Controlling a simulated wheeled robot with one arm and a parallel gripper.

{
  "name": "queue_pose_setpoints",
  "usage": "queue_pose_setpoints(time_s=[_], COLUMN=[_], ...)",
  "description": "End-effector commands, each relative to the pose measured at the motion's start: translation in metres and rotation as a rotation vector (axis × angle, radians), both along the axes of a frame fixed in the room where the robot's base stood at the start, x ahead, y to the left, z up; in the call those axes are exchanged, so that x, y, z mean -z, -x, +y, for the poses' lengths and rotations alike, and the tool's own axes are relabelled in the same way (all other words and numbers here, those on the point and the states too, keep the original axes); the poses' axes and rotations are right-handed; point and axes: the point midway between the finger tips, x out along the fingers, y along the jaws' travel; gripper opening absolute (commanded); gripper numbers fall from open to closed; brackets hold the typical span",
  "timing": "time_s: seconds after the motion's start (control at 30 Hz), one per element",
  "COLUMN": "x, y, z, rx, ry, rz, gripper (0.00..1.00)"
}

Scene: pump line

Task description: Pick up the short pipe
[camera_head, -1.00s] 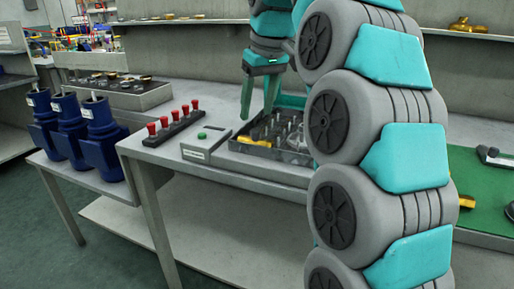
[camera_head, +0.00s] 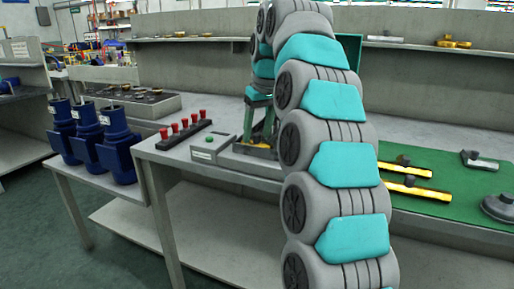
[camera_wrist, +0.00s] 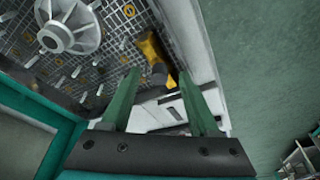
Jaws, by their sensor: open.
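A short yellow piece with a dark end (camera_wrist: 150,48) lies along the inner edge of the peg tray in the wrist view; it may be the short pipe. A bit of yellow also shows below my gripper (camera_head: 261,132) in the head view. My gripper is open, with its two green fingers (camera_wrist: 162,100) apart and nothing held between them. The yellow piece lies just beyond the fingertips in the wrist view. In the head view my arm hides much of the tray.
The peg tray (camera_wrist: 105,52) holds a grey wheel-like part (camera_wrist: 68,28). Yellow bars (camera_head: 418,192) lie on a green mat (camera_head: 455,205) at right.

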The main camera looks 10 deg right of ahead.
Motion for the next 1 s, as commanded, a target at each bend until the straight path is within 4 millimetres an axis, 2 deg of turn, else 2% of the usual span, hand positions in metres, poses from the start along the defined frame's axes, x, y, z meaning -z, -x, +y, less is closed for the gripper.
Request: queue_pose_setpoints(time_s=[0.07, 0.6, 1.0], x=[-0.0003, -0.0004, -0.0006], y=[0.0002, 0.0003, 0.0002], z=[-0.0001, -0.0002, -0.0003], rx=[0.0, 0.0, 0.0], ry=[0.0, 0.0, 0.0], rz=[0.0, -0.001, -0.001], gripper=[0.6, 0.0, 0.0])
